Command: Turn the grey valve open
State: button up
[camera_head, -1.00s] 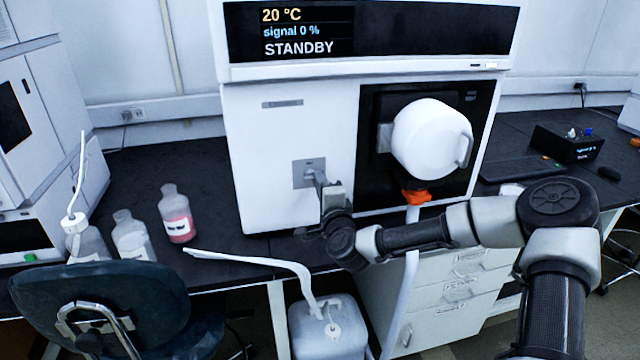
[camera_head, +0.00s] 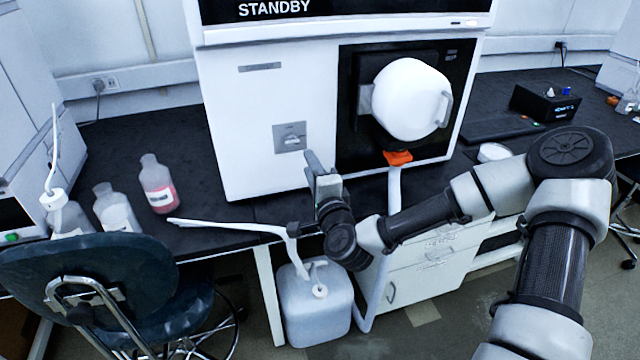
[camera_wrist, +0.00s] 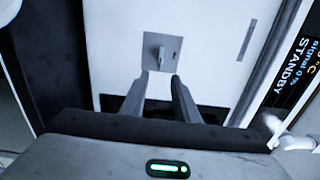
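The grey valve (camera_head: 292,141) is a small lever on a square grey plate on the white instrument's front. In the head view its lever looks roughly level. The wrist view shows the valve (camera_wrist: 157,48) on its plate, straight ahead beyond my fingertips. My gripper (camera_head: 312,160) is just right of and below the plate in the head view, apart from the lever. In the wrist view my gripper (camera_wrist: 160,78) has its two fingers spread with nothing between them.
A white round vessel (camera_head: 410,100) with an orange part (camera_head: 397,158) below it is at the instrument's right. Bottles (camera_head: 158,185) stand on the bench at left. A white jug (camera_head: 315,310) with tubing is on the floor. A chair (camera_head: 90,285) is at front left.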

jog(key=v, duration=0.8)
jog(key=shift+w, duration=0.1)
